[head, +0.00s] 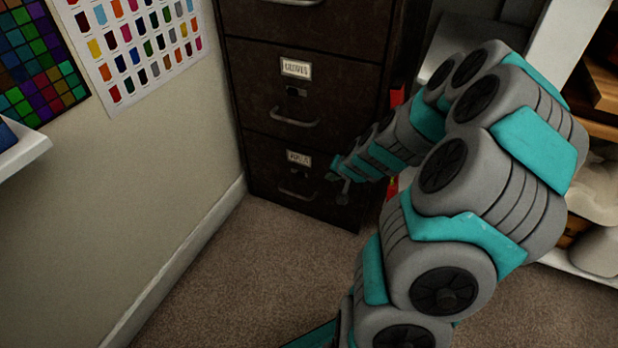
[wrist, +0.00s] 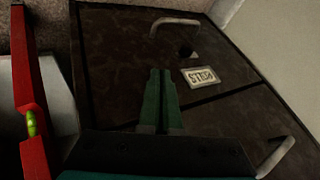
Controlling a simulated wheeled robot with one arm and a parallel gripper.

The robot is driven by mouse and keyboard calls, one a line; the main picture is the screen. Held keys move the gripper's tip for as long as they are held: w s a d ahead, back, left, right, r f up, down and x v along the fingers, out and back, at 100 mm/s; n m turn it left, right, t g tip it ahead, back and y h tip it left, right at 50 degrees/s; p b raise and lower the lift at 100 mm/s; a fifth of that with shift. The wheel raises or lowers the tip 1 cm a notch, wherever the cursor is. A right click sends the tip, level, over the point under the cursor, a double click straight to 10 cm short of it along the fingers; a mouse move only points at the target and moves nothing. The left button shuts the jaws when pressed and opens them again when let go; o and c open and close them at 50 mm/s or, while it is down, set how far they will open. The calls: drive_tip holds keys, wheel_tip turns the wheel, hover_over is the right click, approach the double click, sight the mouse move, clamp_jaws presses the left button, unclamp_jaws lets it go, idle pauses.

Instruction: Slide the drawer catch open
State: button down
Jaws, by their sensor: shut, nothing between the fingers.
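A dark brown filing cabinet (head: 345,55) stands against the wall in the head view. Its lower drawer (head: 265,165) has a label (head: 299,159), a small dark catch (head: 298,173) and a handle (head: 297,194). The drawer above has its own label (head: 296,68), catch (head: 296,92) and handle (head: 295,121). My gripper (head: 339,180) is low at the cabinet's front, right of the lower label. In the wrist view, upside down, its green fingers (wrist: 161,72) are together and empty, beside the lower label (wrist: 200,76) and catch (wrist: 186,52). Contact with the drawer cannot be told.
A red spirit level (wrist: 32,110) stands beside the cabinet. White shelving (head: 548,45) with goods is at the right. A pale wall (head: 150,130) with colour charts closes the left side. The carpet (head: 240,270) in front of the cabinet is clear.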

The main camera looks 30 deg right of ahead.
sight(302, 175)
drive_tip(key=x, duration=0.3)
drive_tip(key=a+b+x, duration=0.1)
drive_tip(key=x, duration=0.3)
drive_tip(key=w+r+x, duration=0.1)
drive_tip(key=x, duration=0.3)
drive_tip(key=shift+w+a+f, duration=0.1)
drive_tip(key=shift+w+a, duration=0.1)
drive_tip(key=shift+a, duration=0.2)
drive_tip(key=shift+w+a+b, duration=0.3)
drive_tip(key=shift+w+a, duration=0.1)
drive_tip(key=shift+w, duration=0.2)
drive_tip(key=shift+a, duration=0.1)
drive_tip(key=shift+w+a+p, duration=0.35)
drive_tip(key=shift+w+a, duration=0.25)
drive_tip(key=shift+w, duration=0.3)
